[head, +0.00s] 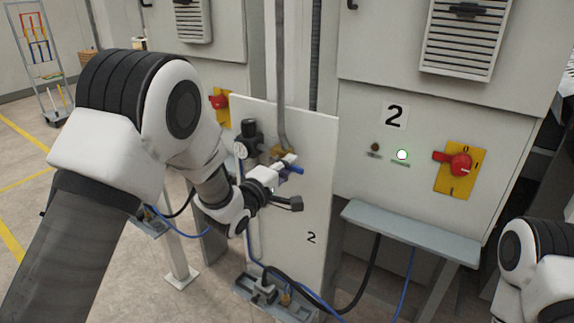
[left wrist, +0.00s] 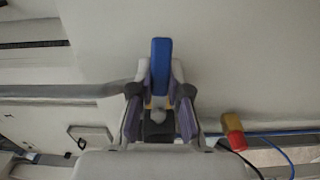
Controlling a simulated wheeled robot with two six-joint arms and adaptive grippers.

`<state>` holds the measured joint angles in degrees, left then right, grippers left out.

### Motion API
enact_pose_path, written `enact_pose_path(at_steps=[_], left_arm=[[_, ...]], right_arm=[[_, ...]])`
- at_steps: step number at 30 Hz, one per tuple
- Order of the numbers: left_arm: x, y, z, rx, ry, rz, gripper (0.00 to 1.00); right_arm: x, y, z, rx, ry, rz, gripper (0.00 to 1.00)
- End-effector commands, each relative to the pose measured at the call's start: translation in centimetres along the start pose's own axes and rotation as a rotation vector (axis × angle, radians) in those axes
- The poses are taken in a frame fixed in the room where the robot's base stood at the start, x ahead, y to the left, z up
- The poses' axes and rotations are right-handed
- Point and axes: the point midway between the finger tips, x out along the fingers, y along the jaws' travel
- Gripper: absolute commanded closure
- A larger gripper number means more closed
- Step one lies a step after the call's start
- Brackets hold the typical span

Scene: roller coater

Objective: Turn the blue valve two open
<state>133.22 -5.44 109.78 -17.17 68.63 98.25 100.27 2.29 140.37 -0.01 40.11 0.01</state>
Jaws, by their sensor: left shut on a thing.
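The blue valve handle (head: 296,169) sits on the pale panel marked 2 (head: 312,207), near the pressure gauge. In the left wrist view the blue handle (left wrist: 160,62) points straight up the picture, between the fingertips. My left gripper (head: 283,179) is at the valve, and its fingers hide most of the valve body. In the left wrist view my left gripper (left wrist: 159,92) is shut on the handle. My right gripper is out of view; only part of my right arm shows at the lower right.
A black regulator (head: 249,135) with a gauge (head: 240,150) is just left of the valve. A grey ledge (head: 410,233) juts out at the right, below the red rotary switch (head: 460,164). Blue and black hoses hang below the panel.

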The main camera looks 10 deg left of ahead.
Motion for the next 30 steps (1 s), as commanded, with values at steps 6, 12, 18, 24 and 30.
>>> enact_pose_path(at_steps=[6,12,18,24,30], left_arm=[[0.04,0.32,-0.03,-0.044,0.0,0.003,1.0],[0.04,0.32,-0.04,-0.053,0.001,0.003,1.0],[0.04,0.33,-0.04,-0.053,0.001,0.003,1.0],[0.03,0.3,-0.04,-0.052,0.001,0.002,0.57],[-0.05,0.25,-0.03,-0.051,0.0,0.001,0.57]], right_arm=[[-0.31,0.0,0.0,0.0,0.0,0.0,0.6],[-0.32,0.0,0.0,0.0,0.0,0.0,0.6],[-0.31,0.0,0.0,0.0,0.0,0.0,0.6],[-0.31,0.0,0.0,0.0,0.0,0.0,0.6],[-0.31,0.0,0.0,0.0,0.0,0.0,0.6]])
